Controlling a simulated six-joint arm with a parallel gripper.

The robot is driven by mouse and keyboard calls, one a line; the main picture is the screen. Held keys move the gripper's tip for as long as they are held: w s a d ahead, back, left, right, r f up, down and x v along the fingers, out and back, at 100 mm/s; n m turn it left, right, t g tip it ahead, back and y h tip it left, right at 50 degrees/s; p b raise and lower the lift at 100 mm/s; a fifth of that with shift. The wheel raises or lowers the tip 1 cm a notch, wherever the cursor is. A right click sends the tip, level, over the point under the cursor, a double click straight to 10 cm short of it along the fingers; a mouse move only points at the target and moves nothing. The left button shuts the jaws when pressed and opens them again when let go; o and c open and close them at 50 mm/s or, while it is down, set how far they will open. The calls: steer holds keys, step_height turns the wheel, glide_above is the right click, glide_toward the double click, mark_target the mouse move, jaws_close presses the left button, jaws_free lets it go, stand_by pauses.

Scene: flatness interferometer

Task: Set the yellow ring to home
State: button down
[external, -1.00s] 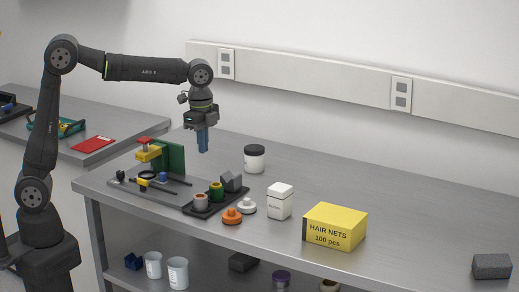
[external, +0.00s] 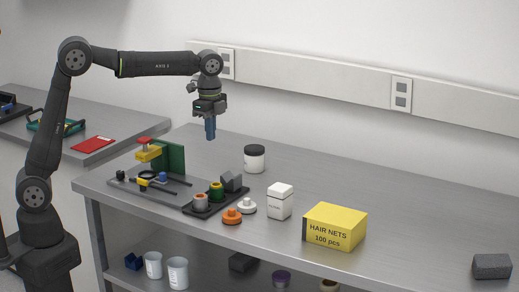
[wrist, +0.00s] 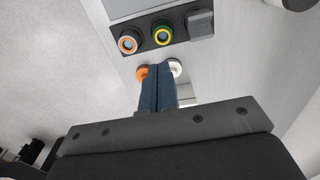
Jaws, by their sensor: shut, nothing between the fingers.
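The yellow ring (wrist: 162,34) shows in the wrist view around a green piece on a dark tray (wrist: 182,40). In the external view the green piece (external: 216,191) stands on the dark tray (external: 197,210), between an orange-topped grey piece (external: 200,201) and a grey block (external: 232,181); the ring is too small there to make out its setting. My gripper (external: 210,136) is shut and empty, pointing down high above the bench, above and behind the tray. Its blue fingers (wrist: 157,72) are together in the wrist view.
A flat fixture with a green plate (external: 169,157) and yellow block (external: 149,154) stands left of the tray. Bench beyond is clear.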

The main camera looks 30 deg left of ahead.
mark_target(211, 186)
steer(key=shift+f, duration=0.1)
step_height(211, 186, down, 14)
steer(key=shift+r, duration=0.1)
stand_by(0.6)
steer(key=shift+s+a+f, duration=0.1)
steer(key=shift+f, duration=0.5)
steer(key=shift+s+a+f, duration=0.1)
steer(key=shift+f, duration=0.5)
step_height(211, 186, up, 16)
steer(key=shift+w+d+f, duration=0.2)
steer(key=shift+f, duration=0.05)
